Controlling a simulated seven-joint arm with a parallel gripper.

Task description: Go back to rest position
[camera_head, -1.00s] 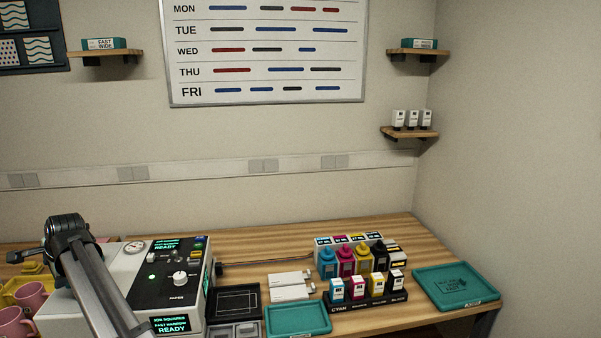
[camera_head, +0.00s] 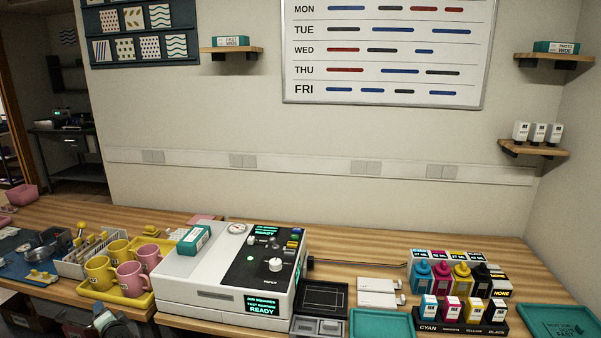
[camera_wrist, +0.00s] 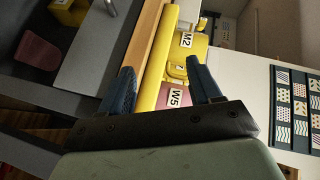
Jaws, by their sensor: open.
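My gripper (camera_wrist: 160,85) shows in the wrist view with its two dark blue fingers spread apart and nothing between them. Beyond the fingertips the wrist view shows the yellow tray (camera_wrist: 158,58) and mugs labelled M2 and W5, apart from the fingers as far as I can tell. In the head view a part of my arm shows at the bottom left edge, in front of the table. The fingers cannot be made out there.
A white press unit (camera_head: 215,287) with a teal box (camera_head: 193,239) on top stands mid-table. Left of it, yellow and pink mugs sit on a yellow tray (camera_head: 120,299). Ink bottles (camera_head: 461,279) and teal trays (camera_head: 381,323) are on the right.

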